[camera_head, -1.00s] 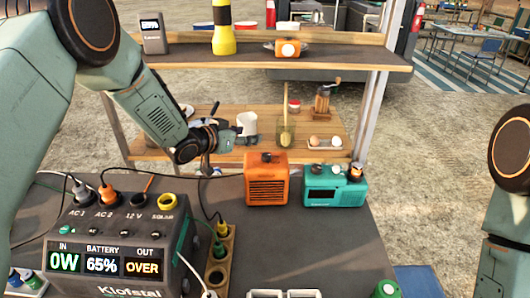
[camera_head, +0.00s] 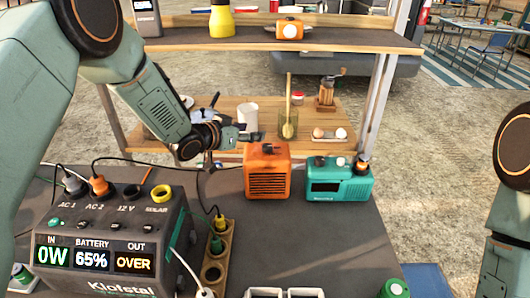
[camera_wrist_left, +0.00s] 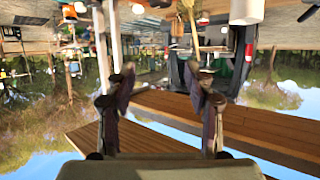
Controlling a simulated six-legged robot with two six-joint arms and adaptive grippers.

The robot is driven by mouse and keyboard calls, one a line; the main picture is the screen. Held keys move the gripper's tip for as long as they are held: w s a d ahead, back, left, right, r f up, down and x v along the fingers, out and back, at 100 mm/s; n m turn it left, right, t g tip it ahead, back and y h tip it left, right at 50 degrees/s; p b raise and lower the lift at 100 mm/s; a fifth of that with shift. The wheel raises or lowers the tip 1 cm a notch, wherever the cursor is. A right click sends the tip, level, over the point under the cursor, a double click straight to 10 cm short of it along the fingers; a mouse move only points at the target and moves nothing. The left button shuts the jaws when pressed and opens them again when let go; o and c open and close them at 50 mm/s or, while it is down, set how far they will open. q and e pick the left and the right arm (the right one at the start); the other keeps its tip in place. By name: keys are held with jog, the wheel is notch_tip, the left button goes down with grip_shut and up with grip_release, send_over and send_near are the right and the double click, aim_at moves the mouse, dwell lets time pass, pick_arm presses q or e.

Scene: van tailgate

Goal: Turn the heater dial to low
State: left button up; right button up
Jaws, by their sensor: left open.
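The orange heater (camera_head: 267,178) with a dark front grille stands upright on the dark table. A dark dial (camera_head: 264,147) shows on its top; its setting is too small to read. My left gripper (camera_head: 252,137) comes in from the left, just left of and behind the heater's top in the picture, and I cannot tell whether it touches. In the left wrist view my left gripper (camera_wrist_left: 163,85) has its two fingers spread wide with nothing between them. The heater is not clear in that view. My right arm shows at the right edge, its gripper out of frame.
A power station (camera_head: 115,240) reading OVER stands at the front left, with cables. A teal radio (camera_head: 338,181) stands right of the heater. Behind, a wooden shelf (camera_head: 300,118) holds a white cup (camera_head: 247,114), a glass and a grinder (camera_head: 326,90).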

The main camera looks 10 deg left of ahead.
pick_arm(q)
jog(key=b, duration=0.5)
send_near(267, 146)
jog(key=shift+b+x, duration=0.6)
jog(key=shift+x, duration=3.6)
grip_shut()
